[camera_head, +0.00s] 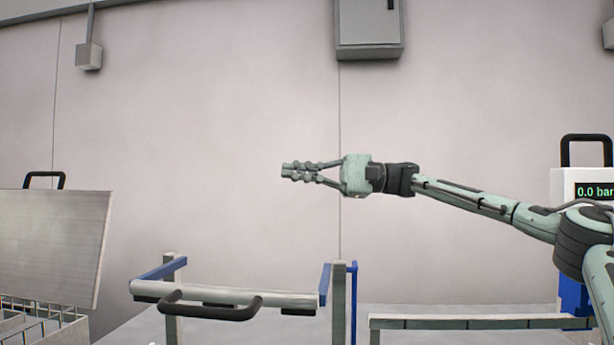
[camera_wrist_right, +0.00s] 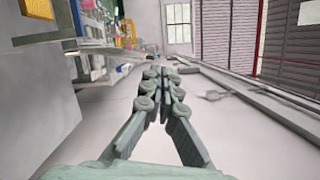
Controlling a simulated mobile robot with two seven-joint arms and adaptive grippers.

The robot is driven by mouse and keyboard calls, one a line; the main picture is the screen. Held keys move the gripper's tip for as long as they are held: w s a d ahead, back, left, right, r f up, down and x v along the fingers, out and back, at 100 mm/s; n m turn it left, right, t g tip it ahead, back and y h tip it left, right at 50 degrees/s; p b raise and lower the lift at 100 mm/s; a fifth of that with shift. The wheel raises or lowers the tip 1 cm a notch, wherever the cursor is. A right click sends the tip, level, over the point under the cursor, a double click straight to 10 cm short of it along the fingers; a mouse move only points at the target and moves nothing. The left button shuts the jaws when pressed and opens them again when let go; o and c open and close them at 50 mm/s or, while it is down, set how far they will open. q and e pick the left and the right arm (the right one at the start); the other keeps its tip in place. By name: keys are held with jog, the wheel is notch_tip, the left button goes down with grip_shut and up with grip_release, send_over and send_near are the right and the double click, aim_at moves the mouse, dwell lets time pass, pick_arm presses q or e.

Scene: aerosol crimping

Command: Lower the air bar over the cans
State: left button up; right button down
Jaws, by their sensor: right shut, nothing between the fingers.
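The air bar (camera_head: 231,296) is a pale horizontal bar at the lower middle of the head view. Blue side arms carry it between grey posts (camera_head: 338,300), and a dark handle (camera_head: 212,311) sticks out in front of it. No cans can be made out under it. My right gripper (camera_head: 288,171) is high above the bar and apart from it, pointing left, its fingers shut and empty. It also shows in the right wrist view (camera_wrist_right: 160,80), with nothing between its fingertips. My left gripper is not in view.
A tilted grey panel with a black handle (camera_head: 55,240) stands over wire racks at the left. A pressure unit reading 0.0 bar (camera_head: 562,190) is at the right, partly behind my arm. A low grey rail (camera_head: 470,322) runs at lower right. Space around the gripper is clear.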

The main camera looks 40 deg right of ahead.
jog(key=shift+v, duration=1.15)
jog(key=shift+f, duration=0.1)
